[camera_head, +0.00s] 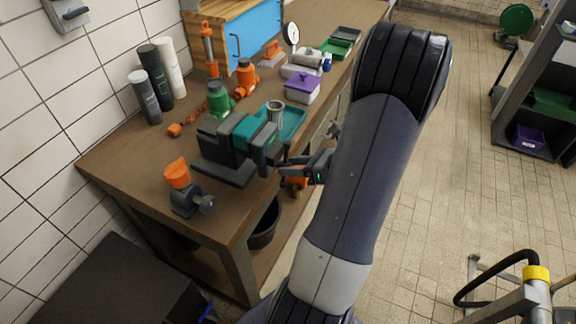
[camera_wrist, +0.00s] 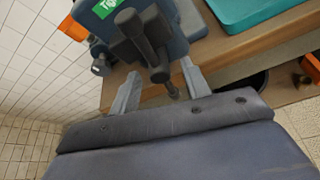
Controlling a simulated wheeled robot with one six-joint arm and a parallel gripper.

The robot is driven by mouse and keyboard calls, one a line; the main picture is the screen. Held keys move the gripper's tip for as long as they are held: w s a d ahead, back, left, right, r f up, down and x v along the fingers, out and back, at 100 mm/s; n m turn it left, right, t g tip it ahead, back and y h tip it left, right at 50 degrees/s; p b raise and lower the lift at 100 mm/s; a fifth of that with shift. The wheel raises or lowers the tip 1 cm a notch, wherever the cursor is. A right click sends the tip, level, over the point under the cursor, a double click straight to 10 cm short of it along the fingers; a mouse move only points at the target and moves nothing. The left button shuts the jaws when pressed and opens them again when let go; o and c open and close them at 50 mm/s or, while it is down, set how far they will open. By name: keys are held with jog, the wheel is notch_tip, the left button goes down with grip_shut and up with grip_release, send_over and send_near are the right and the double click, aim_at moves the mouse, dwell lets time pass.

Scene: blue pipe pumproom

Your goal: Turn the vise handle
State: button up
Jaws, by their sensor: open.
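The vise (camera_head: 228,142), dark grey with teal parts, sits near the front edge of the wooden workbench (camera_head: 120,165). In the wrist view its blue-grey body (camera_wrist: 175,12) with a green label fills the top. The dark vise handle (camera_wrist: 148,32), with thick rounded bars, sticks out from it toward me. My gripper (camera_head: 285,169) is open at the vise's right side, in front of the bench edge. In the wrist view its two grey fingers (camera_wrist: 160,80) stand apart on either side of the handle's lower end. I cannot tell whether they touch it. In the head view the handle is mostly hidden.
An orange-topped grey device (camera_head: 180,185) stands at the bench's near corner. A teal tray (camera_head: 293,122), a purple-lidded box (camera_head: 302,87) and orange and green bottle jacks stand behind the vise. A black bucket (camera_head: 264,225) is below the bench.

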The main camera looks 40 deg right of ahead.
jog(key=v, duration=0.9)
jog(key=shift+a, duration=0.1)
jog(key=shift+c, duration=0.4)
